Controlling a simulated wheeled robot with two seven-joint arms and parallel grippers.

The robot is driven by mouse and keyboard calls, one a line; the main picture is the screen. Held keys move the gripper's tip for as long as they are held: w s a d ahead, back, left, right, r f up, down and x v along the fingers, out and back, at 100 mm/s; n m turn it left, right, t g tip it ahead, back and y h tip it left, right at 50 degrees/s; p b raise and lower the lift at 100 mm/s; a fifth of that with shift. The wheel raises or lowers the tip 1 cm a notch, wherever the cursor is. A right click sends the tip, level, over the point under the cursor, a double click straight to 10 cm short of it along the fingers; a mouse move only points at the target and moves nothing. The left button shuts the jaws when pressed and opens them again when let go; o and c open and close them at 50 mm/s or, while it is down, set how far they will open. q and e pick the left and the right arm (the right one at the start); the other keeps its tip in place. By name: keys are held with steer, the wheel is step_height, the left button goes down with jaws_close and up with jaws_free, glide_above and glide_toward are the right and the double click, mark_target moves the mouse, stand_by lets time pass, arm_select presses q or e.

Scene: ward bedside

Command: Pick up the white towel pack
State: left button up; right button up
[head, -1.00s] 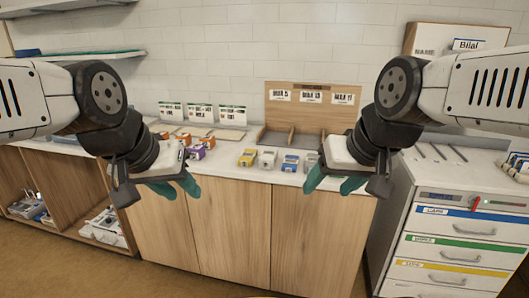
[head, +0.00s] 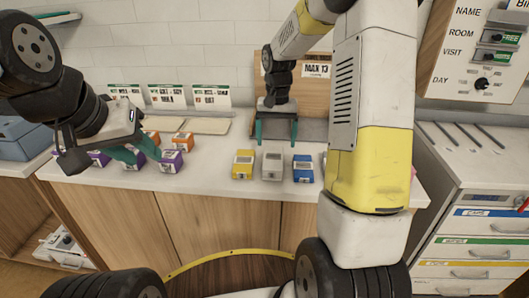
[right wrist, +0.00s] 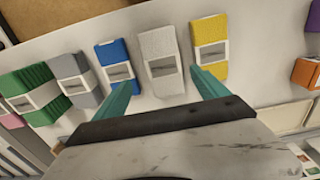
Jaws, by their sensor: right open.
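The white towel pack (head: 272,166) lies on the counter between a yellow pack (head: 243,163) and a blue pack (head: 303,168). The right wrist view also shows the white pack (right wrist: 160,60), upright in the picture and uncovered. My right gripper (head: 276,132) is open and empty, pointing down above the counter behind the pack in the head view. In the right wrist view its teal fingertips (right wrist: 164,88) are spread, with the white pack ahead between their lines. I see no contact. My left gripper (head: 136,152) is open near the purple and orange boxes, with nothing visible between its fingers.
A grey pack (right wrist: 75,78) and a green pack (right wrist: 35,92) lie past the blue one. Purple boxes (head: 171,161) and orange boxes (head: 182,140) stand to the left. A wooden divider (head: 318,100) stands behind. A drawer cabinet (head: 470,225) stands at right.

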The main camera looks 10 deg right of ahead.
mark_target(273, 156)
steer(key=f, duration=0.7)
steer(key=shift+a+f, duration=0.35)
steer(key=shift+a, duration=0.05)
steer(key=c, duration=1.6)
steer(key=shift+r, duration=0.1)
